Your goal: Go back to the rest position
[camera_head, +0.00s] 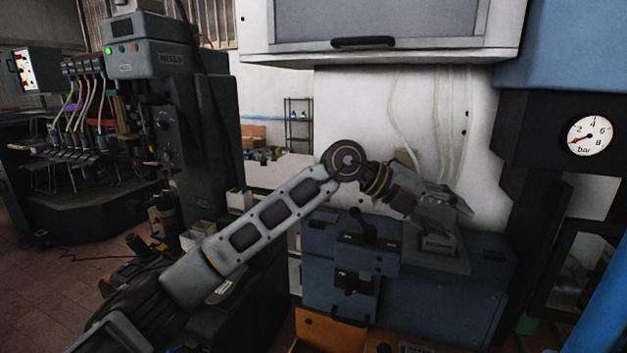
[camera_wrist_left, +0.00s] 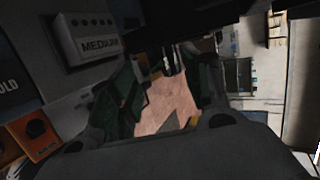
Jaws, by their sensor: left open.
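My left arm reaches in from the lower left in the head view. My left gripper (camera_head: 445,208) is at the blue heel press machine (camera_head: 330,265), close above its grey labelled block (camera_head: 440,245). Its jaws are open, with nothing seen held between them. In the left wrist view the green fingers stand apart, and a grey block marked "MEDIUM" (camera_wrist_left: 97,47) is to the left of them. I cannot tell whether the gripper touches the machine. My right gripper is not in view.
A white cabinet (camera_head: 380,50) overhangs the machine. A pressure gauge (camera_head: 589,135) is at the right. Another dark machine (camera_head: 155,100) stands at the left.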

